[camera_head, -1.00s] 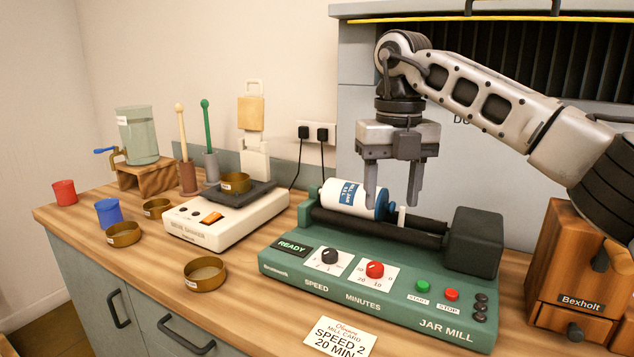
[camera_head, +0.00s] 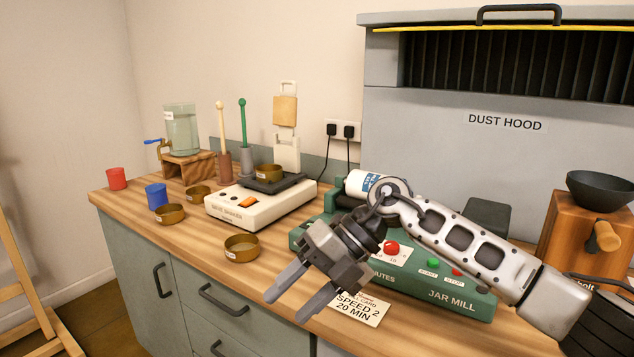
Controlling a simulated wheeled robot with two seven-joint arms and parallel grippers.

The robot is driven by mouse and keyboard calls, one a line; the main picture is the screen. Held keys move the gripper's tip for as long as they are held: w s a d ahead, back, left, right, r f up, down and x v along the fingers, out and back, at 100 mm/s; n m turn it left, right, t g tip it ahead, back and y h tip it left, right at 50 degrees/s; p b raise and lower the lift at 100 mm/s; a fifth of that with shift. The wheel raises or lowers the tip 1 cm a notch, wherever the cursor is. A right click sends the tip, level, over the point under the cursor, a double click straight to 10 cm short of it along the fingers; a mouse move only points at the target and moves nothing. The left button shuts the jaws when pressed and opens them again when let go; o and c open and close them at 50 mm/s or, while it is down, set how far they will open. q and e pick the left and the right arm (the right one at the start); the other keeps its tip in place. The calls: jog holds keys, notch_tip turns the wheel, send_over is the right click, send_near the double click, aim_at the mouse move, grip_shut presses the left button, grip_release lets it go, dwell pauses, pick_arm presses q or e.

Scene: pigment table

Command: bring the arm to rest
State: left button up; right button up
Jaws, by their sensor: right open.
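My right gripper (camera_head: 302,294) is open and empty, with its two fingers apart. It hangs in front of the jar mill (camera_head: 460,300), near the counter's front edge, pointing down and to the left. My right arm crosses in front of the mill and hides its READY display and part of its panel. The white jar with a blue label (camera_head: 359,184) lies on the mill's rollers, partly hidden by my arm. The mill card (camera_head: 362,309) lies on the counter just right of my fingers. My left gripper is not in view.
Brass bowls (camera_head: 242,248) stand on the wooden counter (camera_head: 190,256), left of my gripper. Red (camera_head: 116,179) and blue (camera_head: 157,195) cups stand at the left.

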jog(key=s+a+m+y, duration=0.5)
jog(key=a+y, duration=0.2)
jog(key=y, duration=0.3)
jog(key=d+f+m+t+h, duration=0.7)
jog(key=m+t, duration=0.3)
jog(key=m, duration=0.4)
jog(key=d+f+m+t+h, duration=0.5)
jog(key=d+f+m+t, duration=0.4)
jog(key=m, duration=0.5)
jog(key=s+d+f+m+g+h, duration=0.4)
jog(key=s+d+f, duration=0.4)
jog(key=s+f, duration=0.3)
jog(key=shift+s+m+g, duration=0.4)
jog(key=shift+s, duration=0.85)
